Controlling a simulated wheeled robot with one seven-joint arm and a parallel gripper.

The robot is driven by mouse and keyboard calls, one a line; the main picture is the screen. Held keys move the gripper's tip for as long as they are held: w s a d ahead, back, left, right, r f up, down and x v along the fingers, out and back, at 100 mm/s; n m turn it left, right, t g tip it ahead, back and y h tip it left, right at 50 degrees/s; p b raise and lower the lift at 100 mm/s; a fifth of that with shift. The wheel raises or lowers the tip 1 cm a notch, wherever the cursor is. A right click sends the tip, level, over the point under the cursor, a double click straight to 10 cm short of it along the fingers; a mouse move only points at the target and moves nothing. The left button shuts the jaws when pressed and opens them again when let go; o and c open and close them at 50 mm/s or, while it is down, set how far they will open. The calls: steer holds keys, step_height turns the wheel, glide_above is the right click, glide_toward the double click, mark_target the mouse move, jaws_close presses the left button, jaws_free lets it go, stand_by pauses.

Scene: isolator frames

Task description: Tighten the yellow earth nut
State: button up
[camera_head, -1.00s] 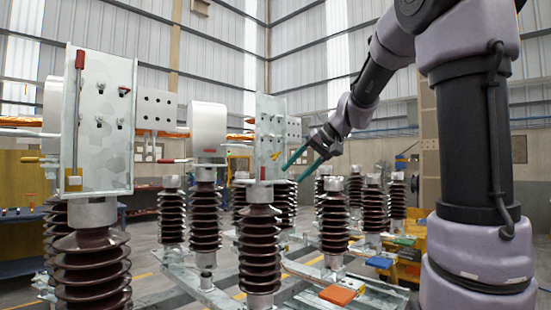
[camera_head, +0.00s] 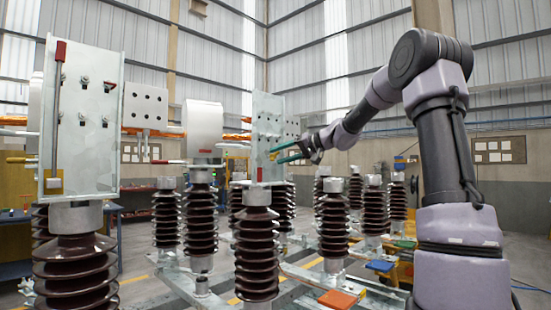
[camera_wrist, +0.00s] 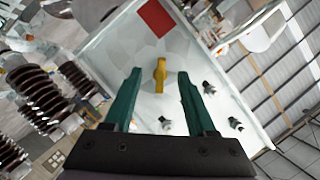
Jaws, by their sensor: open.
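The yellow earth nut (camera_wrist: 160,76) is a small winged piece on the pale metal plate (camera_wrist: 115,45) in the wrist view. My gripper (camera_wrist: 159,88) is open, with its two green fingers pointing at the plate, one on each side of the nut in the picture. No contact between fingers and nut shows; the depth gap is hard to judge. In the head view my gripper (camera_head: 279,152) is at the right side of the middle upright plate (camera_head: 267,115). The nut is too small to make out surely there.
A red patch (camera_wrist: 156,17) and several dark bolts (camera_wrist: 209,88) are on the plate near the fingers. Brown ribbed insulators (camera_head: 256,250) stand below and around. Another plate with a red-handled rod (camera_head: 57,110) stands at left. An orange block (camera_head: 338,299) lies low in front.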

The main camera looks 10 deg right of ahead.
steer(key=shift+x, duration=1.15)
steer(key=shift+s, duration=0.1)
jaws_close()
